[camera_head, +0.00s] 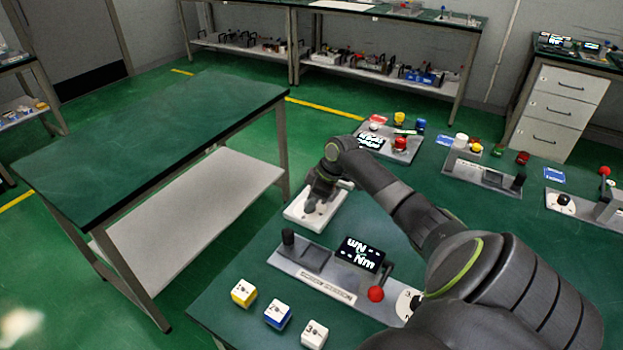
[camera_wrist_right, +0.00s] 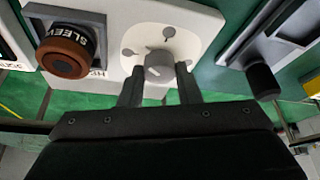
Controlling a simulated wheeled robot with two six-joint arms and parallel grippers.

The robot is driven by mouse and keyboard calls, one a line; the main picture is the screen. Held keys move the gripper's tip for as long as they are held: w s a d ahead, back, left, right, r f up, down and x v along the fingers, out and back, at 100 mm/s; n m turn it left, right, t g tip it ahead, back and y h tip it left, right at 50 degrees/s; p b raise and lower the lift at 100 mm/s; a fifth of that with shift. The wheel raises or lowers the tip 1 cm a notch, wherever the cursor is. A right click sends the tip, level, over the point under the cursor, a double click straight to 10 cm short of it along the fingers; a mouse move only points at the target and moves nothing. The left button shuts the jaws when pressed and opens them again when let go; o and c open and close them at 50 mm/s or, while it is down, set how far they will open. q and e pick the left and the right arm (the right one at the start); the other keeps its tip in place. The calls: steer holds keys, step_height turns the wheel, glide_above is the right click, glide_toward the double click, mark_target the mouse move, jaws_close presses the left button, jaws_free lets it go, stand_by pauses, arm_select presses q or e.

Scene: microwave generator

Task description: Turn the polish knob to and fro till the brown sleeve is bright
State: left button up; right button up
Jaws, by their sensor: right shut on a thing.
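In the right wrist view the polish knob (camera_wrist_right: 159,67) is a light grey round knob with a pale pointer line on a white plate with dark marks. My right gripper (camera_wrist_right: 160,85) has a finger on each side of the knob and is shut on it. In the head view my right gripper (camera_head: 322,196) reaches down onto the white plate (camera_head: 299,212), and the knob and sleeve are hidden there. My left gripper is not in view.
A grey device with a display (camera_head: 360,254) and a red-balled lever (camera_head: 376,293) stands nearer on the green bench. Numbered blocks, yellow (camera_head: 243,292), blue (camera_head: 278,314) and white (camera_head: 314,334), lie at the front. Another device (camera_head: 392,140) stands behind. An empty green table (camera_head: 150,130) is at left.

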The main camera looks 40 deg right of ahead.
steer(key=shift+n+g+y, duration=0.3)
steer(key=shift+n, duration=0.7)
steer(key=o, duration=1)
steer(key=shift+c, duration=0.2)
steer(key=shift+r, duration=0.1)
steer(key=b+v, duration=0.1)
steer(key=v, duration=1.6)
steer(key=shift+r+b, duration=0.2)
steer(key=shift+b, duration=0.15)
steer(key=shift+w, duration=0.1)
